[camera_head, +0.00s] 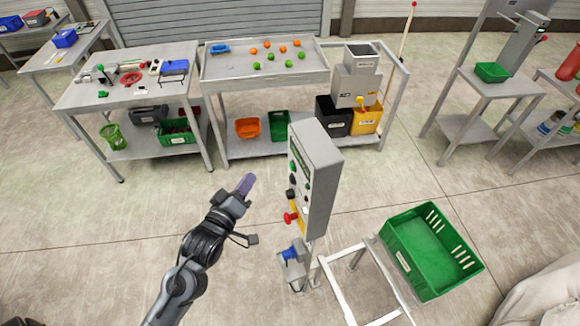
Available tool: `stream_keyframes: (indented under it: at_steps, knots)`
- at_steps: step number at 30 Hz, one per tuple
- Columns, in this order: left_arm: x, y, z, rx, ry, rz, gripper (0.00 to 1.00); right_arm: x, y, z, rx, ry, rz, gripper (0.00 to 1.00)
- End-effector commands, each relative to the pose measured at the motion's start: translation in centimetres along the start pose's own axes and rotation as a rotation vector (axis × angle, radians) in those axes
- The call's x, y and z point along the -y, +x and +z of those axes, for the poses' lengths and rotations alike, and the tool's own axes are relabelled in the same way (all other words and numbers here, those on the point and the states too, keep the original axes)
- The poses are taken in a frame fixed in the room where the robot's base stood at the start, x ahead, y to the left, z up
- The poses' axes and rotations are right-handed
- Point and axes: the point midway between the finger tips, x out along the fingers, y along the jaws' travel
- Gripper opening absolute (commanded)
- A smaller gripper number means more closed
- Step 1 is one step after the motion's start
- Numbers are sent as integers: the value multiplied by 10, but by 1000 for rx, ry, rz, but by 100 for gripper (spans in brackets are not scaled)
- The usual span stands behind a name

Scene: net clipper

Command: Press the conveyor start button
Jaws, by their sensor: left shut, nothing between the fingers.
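A grey control box (318,180) stands on a post in the middle of the view. Its left-facing panel carries a green button (292,168), dark knobs (291,194) and a red button (290,217) on a yellow plate low down. I cannot read the labels, so I cannot tell by text which one starts the conveyor. My left gripper (245,185) is shut and empty, its purple fingers pointing up and right. It is left of the panel, apart from it, with a gap of floor between. My right gripper is not in view.
A green crate (425,290) sits at the right beside a white frame (345,256). Behind, a tray table (262,73) holds orange and green balls, with a grey machine (356,80) at its right end. A workbench (77,97) with tools stands at the left.

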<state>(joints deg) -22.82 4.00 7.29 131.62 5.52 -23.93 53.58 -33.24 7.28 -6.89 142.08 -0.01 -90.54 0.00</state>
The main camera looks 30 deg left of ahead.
Motion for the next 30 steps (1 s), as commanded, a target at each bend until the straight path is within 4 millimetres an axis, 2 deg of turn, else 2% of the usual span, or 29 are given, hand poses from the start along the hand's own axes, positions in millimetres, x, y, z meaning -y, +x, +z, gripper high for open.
stream_keyframes:
  at_steps: [15, 21, 30]
  knots:
    - [-31, 41, 29, 0, -3, 0, 0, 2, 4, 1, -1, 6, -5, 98]
    - [-38, 50, 36, 0, -2, 0, 0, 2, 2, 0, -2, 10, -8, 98]
    - [-40, 54, 39, 0, 0, 0, 0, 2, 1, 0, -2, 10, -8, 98]
